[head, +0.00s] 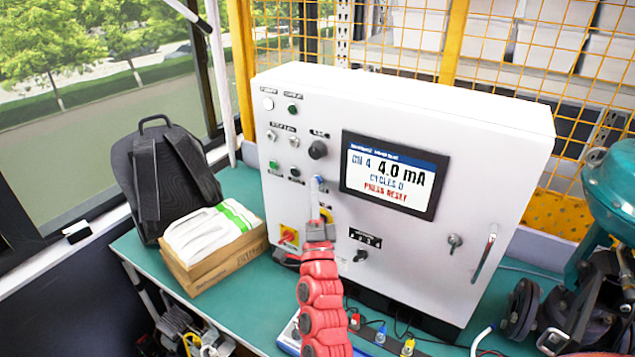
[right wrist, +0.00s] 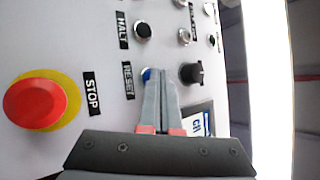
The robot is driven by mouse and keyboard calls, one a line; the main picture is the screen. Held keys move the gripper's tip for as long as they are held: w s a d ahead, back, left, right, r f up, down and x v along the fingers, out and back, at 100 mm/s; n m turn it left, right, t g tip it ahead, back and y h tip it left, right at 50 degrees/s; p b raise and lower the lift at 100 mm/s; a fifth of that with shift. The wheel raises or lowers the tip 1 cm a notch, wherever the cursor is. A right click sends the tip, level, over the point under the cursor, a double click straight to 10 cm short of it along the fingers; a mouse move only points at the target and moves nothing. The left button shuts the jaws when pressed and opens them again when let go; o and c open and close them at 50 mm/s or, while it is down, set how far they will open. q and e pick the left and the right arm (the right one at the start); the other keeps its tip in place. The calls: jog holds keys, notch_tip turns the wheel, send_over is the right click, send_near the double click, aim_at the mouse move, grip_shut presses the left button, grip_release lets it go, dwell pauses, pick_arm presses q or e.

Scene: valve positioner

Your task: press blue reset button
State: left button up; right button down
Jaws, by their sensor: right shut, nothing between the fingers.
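The blue reset button (right wrist: 147,73) is on the white control cabinet (head: 450,145), beside the black RESET label in the right wrist view. Only a small blue edge of it shows there; my fingers cover the rest. In the head view a bit of the blue button (head: 319,179) shows just above my fingertips. My right gripper (head: 317,190) is shut and empty, its tips at the button; it also shows in the right wrist view (right wrist: 159,74). I cannot tell whether the tips touch the button. My left gripper is not in view.
The cabinet screen (head: 390,175) reads 4.0 mA and PRESS RESET. A red stop button (right wrist: 42,104) and a black knob (right wrist: 190,73) are nearby. A black backpack (head: 165,175) and a cardboard box (head: 215,262) stand left; a teal valve actuator (head: 612,190) stands right.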

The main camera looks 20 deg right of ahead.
jog(key=shift+w+d+b, duration=0.15)
jog(key=shift+d+b, duration=0.05)
jog(key=shift+b, duration=0.1)
dwell(0.5)
jog(key=shift+s+a, duration=0.5)
jog(key=shift+a, duration=0.15)
jog(key=s+a, duration=0.1)
jog(key=a, duration=0.1)
jog(key=s+a, duration=0.2)
dwell(0.4)
jog(key=shift+s+d+f, duration=0.1)
dwell(0.5)
